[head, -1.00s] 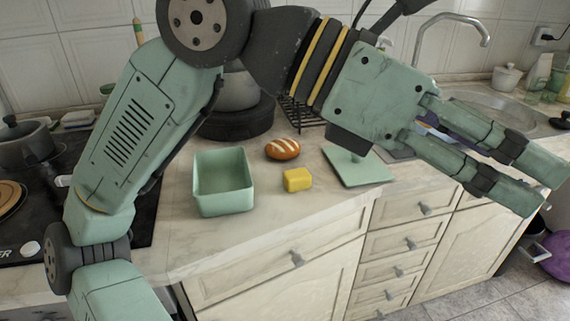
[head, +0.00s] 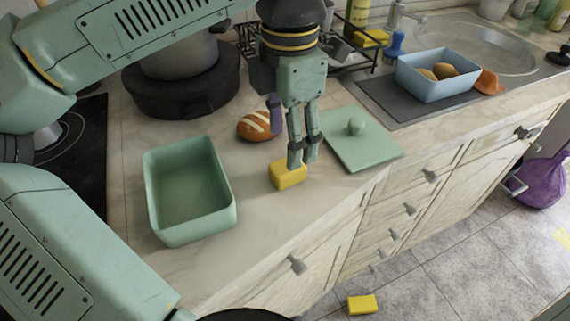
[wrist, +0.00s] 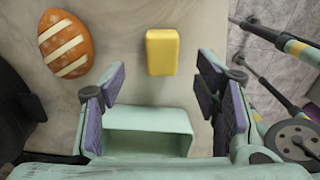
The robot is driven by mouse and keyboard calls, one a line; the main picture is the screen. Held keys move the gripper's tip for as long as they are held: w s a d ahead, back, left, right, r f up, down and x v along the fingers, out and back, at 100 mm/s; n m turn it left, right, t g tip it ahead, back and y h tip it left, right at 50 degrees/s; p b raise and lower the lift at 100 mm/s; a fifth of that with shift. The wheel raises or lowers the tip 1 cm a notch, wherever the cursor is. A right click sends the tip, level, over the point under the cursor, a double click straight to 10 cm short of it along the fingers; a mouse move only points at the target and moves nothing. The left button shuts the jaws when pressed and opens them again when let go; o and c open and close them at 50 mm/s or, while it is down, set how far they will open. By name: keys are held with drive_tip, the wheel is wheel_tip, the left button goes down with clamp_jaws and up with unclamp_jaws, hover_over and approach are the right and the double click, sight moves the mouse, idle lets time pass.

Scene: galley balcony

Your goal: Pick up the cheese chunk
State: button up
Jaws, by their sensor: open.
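The cheese chunk is most likely the yellow block (head: 287,178) on the marble counter, between the green tub and the green lid. It also shows in the wrist view (wrist: 162,52), upright in the picture and lying just beyond the fingertips, in line with the gap between them. My gripper (head: 301,161) points down with its fingertips close above and slightly to the right of the block in the head view. In the wrist view my gripper (wrist: 163,82) is open with nothing between its purple pads. Whether a finger touches the block cannot be told.
The empty green tub (head: 158,210) stands left of the block. A bread roll (head: 256,126) lies behind it; the knobbed green lid (head: 372,152) lies right. A blue bin (head: 437,88) with brown items stands by the sink. Another yellow block (head: 362,304) is on the floor.

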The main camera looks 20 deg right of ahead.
sight(284, 165)
drive_tip(key=f, duration=0.2)
drive_tip(key=f+p, duration=0.1)
drive_tip(key=f, duration=0.3)
drive_tip(key=shift+s+a+f, duration=0.15)
drive_tip(key=shift+a+f, duration=0.05)
drive_tip(key=shift+a, duration=0.2)
drive_tip(key=shift+c, duration=0.2)
drive_tip(key=c, duration=1.2)
